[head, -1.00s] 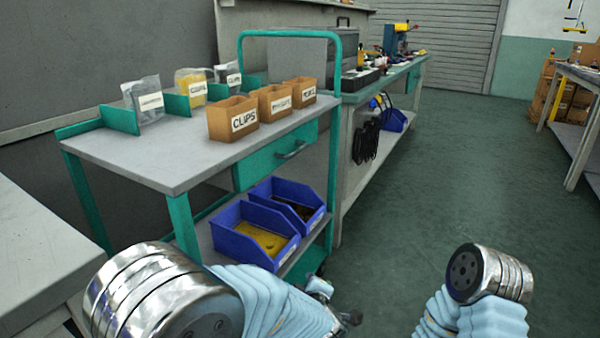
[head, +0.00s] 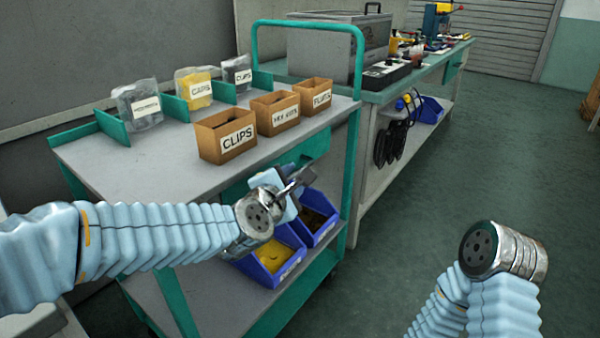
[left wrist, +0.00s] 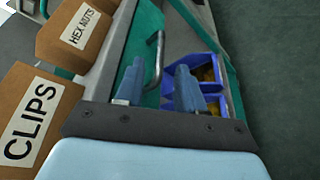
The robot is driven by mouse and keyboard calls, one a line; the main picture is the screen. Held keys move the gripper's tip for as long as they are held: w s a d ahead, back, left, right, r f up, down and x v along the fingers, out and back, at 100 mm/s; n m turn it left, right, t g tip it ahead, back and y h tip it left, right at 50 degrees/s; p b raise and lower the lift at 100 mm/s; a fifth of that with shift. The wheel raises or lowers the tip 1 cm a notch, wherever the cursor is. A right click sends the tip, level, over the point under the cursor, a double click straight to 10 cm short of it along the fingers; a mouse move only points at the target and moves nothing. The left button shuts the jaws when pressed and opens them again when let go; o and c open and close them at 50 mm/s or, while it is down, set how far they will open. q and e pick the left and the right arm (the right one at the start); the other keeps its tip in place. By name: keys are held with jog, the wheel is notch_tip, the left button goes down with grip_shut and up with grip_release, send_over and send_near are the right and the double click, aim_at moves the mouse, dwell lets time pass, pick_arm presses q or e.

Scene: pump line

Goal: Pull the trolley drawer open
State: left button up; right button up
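The trolley (head: 130,172) stands at the left, with a grey top and teal frame. Its teal drawer front (head: 318,146) sits just under the top and looks closed; my left gripper hides part of it. The drawer (left wrist: 145,38) also shows in the left wrist view, with its grey bar handle (left wrist: 156,58). My left gripper (head: 296,178) is in front of the drawer. In the left wrist view its two blue fingers (left wrist: 160,80) are apart, and the handle appears between and just beyond their tips. I cannot tell whether they touch it. My right gripper is out of view.
Open boxes labelled CLIPS (head: 226,138) and HEX NUTS (head: 275,112) stand near the trolley top's edge. Blue bins (head: 275,262) sit on the lower shelf. A workbench (head: 390,95) stands behind.

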pick_arm(q)
jog(key=x, duration=0.5)
jog(key=shift+w+d+f, duration=0.1)
jog(key=shift+w, duration=0.3)
grip_shut()
